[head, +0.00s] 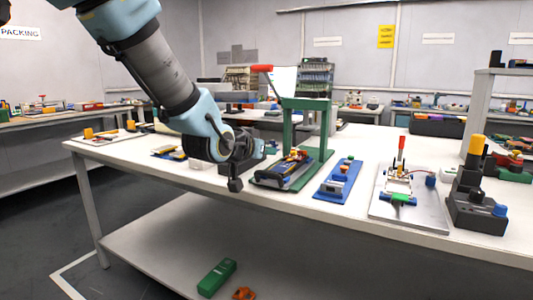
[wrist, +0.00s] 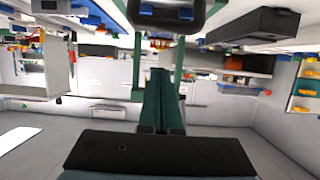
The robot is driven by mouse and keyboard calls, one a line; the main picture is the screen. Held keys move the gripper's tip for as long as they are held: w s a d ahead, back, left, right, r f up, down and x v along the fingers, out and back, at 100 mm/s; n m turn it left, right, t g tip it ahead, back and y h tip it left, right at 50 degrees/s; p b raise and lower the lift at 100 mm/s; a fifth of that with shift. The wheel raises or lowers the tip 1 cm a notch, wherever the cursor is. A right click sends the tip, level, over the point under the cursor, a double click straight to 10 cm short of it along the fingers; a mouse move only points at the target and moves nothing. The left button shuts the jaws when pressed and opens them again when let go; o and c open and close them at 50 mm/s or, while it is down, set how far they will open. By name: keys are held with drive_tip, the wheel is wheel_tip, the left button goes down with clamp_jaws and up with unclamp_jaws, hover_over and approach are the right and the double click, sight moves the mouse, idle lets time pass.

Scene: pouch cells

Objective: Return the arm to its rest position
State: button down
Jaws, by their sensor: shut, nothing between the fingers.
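My arm reaches in from the upper left of the head view and ends over the front edge of the white workbench (head: 300,205).
Close to my gripper's right stands a green press (head: 326,125) with a red-tipped lever (head: 263,68). Further right are a blue fixture (head: 338,180), a grey plate (head: 410,212) and a dark device (head: 477,212). A green box (head: 217,278) lies on the lower shelf.

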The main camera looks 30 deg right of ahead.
idle(0.4)
drive_tip(key=w+a+f+n+y, duration=0.2)
drive_tip(key=a+f+y, duration=0.1)
drive_tip(key=a, duration=0.4)
drive_tip(key=w+a+f+n+y, duration=0.1)
drive_tip(key=w+a+f+y, duration=0.2)
drive_tip(key=a, duration=0.5)
drive_tip(key=w+a+f+n+y, duration=0.2)
drive_tip(key=a+f, duration=0.2)
drive_tip(key=a, duration=0.3)
drive_tip(key=s+a+f+n+g+y, duration=0.25)
drive_tip(key=s+a, duration=0.25)
drive_tip(key=a, duration=0.6)
drive_tip(key=s+a+f+n+g+y, duration=0.25)
drive_tip(key=s+a+n, duration=0.2)
drive_tip(key=a, duration=0.65)
wheel_tip(320, 180, up, 18)
drive_tip(key=m+p, duration=0.1)
drive_tip(key=p, duration=1.7)
drive_tip(key=shift+f+h, duration=0.25)
drive_tip(key=shift+h, duration=0.15)
drive_tip(key=shift+s+d, duration=0.1)
